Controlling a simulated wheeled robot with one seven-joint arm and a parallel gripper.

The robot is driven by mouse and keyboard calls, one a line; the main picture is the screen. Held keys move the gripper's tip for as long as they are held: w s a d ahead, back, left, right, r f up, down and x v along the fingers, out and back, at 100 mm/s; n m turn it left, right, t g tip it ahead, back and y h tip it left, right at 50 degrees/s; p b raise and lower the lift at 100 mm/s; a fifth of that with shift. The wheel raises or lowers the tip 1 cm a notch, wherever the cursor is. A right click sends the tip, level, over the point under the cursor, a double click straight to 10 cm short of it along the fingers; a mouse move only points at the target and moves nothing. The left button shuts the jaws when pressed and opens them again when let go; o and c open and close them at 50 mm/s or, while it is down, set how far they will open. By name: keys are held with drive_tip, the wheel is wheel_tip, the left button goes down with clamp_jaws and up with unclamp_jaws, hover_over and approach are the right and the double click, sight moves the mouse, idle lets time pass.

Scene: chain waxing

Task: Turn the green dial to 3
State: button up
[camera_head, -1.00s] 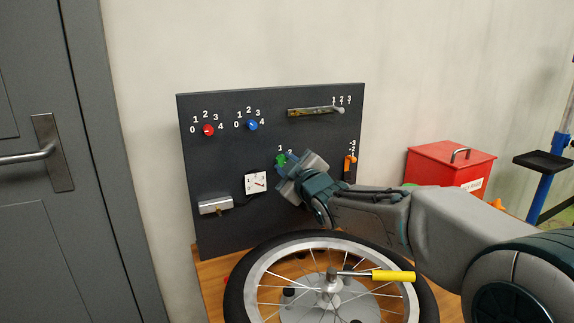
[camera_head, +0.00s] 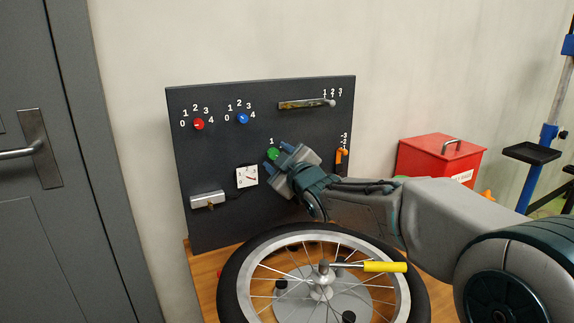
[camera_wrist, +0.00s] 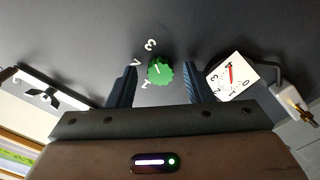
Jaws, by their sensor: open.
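The green dial (camera_head: 273,154) is a small round knob low on the dark upright panel, with a white 1 above it. In the wrist view the green dial (camera_wrist: 160,72) shows a ridged edge and a short white mark, with 1, 2 and 3 around its left side. I cannot tell surely which number the mark points to. My gripper (camera_head: 278,157) is open at the dial, its jaws facing the panel. In the wrist view its two fingers stand left and right of the dial, with gaps showing. A finger hides the 2 and 3 in the head view.
A red dial (camera_head: 199,124), blue dial (camera_head: 243,118), slider (camera_head: 306,104), orange switch (camera_head: 342,158) and white gauge (camera_head: 247,176) share the panel. A bicycle wheel (camera_head: 229,290) with a yellow-handled tool (camera_head: 385,267) lies below my arm. A red box (camera_head: 425,160) stands right.

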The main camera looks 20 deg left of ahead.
drive_tip(key=p+v, duration=0.1)
drive_tip(key=v, duration=1.2)
drive_tip(key=shift+d, duration=0.3)
drive_tip(key=shift+s, duration=0.2)
